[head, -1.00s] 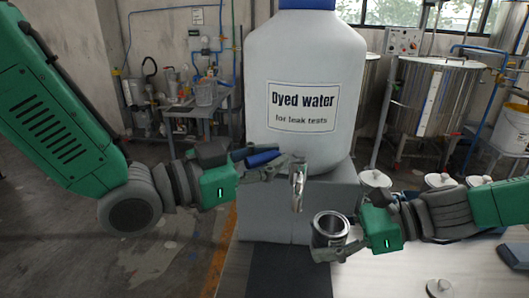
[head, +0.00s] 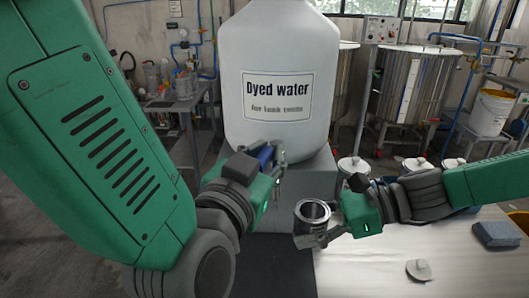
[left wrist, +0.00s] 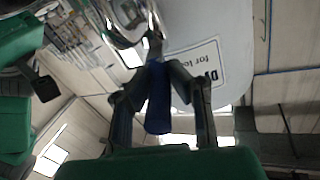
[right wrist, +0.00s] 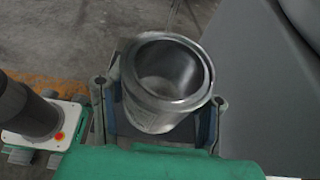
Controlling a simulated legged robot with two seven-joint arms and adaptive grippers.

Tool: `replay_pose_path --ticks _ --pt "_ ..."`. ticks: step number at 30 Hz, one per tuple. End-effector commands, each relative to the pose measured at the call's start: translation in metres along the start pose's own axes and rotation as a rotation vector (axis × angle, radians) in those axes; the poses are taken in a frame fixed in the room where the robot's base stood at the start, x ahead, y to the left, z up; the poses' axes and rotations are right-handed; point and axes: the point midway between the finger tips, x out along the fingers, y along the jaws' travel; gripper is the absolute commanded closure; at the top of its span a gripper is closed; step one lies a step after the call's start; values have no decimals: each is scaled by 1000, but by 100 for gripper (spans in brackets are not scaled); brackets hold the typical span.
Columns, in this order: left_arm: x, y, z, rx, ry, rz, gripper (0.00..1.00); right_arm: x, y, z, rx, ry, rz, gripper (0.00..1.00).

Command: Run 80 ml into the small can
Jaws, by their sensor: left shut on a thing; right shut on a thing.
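The large white container (head: 277,60) labelled "Dyed water" stands on a grey block. Its metal tap (head: 280,150) is at the lower front, partly hidden by my left gripper, and shows in the left wrist view (left wrist: 122,32). My left gripper (head: 268,163) is shut on the blue tap lever (left wrist: 158,105). My right gripper (head: 325,226) is shut around the small metal can (head: 312,213), upright and open at the top. In the right wrist view the can (right wrist: 165,85) shows a grey inside with no coloured liquid visible. No stream shows.
A dark mat (head: 285,268) lies in front of the block. The pale table (head: 375,265) holds a white lid (head: 419,270) and a blue-grey sponge (head: 497,233). More white lids (head: 416,165) are behind my right arm. Steel vats (head: 410,88) stand at the back.

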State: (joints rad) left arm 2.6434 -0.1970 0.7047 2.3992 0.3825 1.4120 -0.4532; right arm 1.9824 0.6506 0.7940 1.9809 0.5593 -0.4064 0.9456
Motion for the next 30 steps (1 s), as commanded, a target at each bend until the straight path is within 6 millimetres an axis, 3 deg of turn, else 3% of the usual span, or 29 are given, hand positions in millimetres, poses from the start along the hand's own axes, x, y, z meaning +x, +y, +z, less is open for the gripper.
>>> replay_pose_path --ticks 1,13,14,15,25,30 --pt "3 -3 -7 -2 18 -17 100 0 0 0 0 0 0 80" --pt "3 -5 -6 -4 17 -24 100 0 0 1 0 1 0 80" --pt "3 -5 -6 -4 17 -24 77 0 0 1 0 1 0 80" --pt "3 -5 -6 -4 16 -24 63 0 0 1 0 1 0 80" --pt "0 -2 -5 -2 10 -16 63 0 2 1 -2 1 -1 80" --pt "1 -6 -23 -4 12 -16 63 0 1 1 -2 0 -1 80"
